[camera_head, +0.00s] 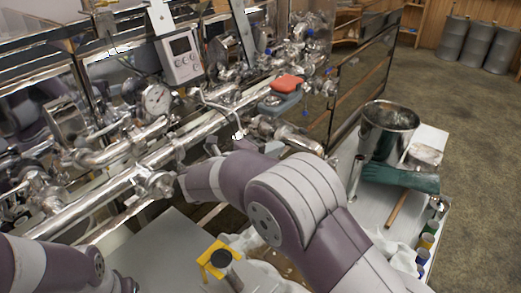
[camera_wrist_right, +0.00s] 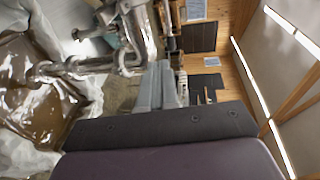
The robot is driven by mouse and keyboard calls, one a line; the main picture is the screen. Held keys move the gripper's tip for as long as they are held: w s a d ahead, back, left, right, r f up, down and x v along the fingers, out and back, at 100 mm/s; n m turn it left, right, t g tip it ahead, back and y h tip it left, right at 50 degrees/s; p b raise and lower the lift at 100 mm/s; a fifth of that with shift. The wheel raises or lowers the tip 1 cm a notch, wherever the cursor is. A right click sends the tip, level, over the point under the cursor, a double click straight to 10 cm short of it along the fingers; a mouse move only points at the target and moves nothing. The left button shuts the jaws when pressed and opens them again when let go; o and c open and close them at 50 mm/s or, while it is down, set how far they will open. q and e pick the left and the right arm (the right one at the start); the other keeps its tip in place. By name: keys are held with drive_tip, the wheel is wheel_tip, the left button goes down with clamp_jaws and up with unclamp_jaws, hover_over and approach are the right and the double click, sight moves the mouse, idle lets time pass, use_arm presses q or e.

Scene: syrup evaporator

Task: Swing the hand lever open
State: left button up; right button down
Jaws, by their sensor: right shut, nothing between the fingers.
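The steel pipework (camera_head: 150,160) runs diagonally across the head view and carries several valves and fittings. I cannot tell for certain which fitting is the hand lever. A red-orange handle-like piece (camera_head: 287,83) sits on a grey block above the pipes. My right arm reaches in from the lower right to the pipes, and its own links mostly hide its gripper in the head view. In the right wrist view my right gripper (camera_wrist_right: 160,75) is shut with nothing between its fingers; bent metal pipes (camera_wrist_right: 130,55) lie just beyond and left of the fingertips. My left gripper is not in view.
A pressure gauge (camera_head: 157,99) and a white control box (camera_head: 181,56) stand above the pipes. At right, a table holds a steel bucket (camera_head: 388,130), a green glove (camera_head: 402,178) and small bottles. A yellow-clamped piece (camera_head: 215,258) stands in front. Barrels (camera_head: 478,45) stand far back.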

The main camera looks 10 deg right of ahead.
sight(302, 133)
drive_tip(key=x, duration=0.2)
drive_tip(key=p+x, duration=0.1)
drive_tip(key=x, duration=0.1)
drive_tip(key=r+p+x, duration=0.1)
drive_tip(key=x, duration=0.1)
drive_tip(key=shift+w+d, duration=0.15)
drive_tip(key=shift+d, duration=0.15)
drive_tip(key=b, duration=0.1)
drive_tip(key=d+b, duration=0.1)
drive_tip(key=shift+w+d+f+b, duration=0.15)
drive_tip(key=shift+d+f+b, duration=0.15)
drive_tip(key=shift+b, duration=0.1)
drive_tip(key=shift+w+d+r, duration=0.1)
drive_tip(key=shift+d+r, duration=0.15)
drive_tip(key=shift+r, duration=0.15)
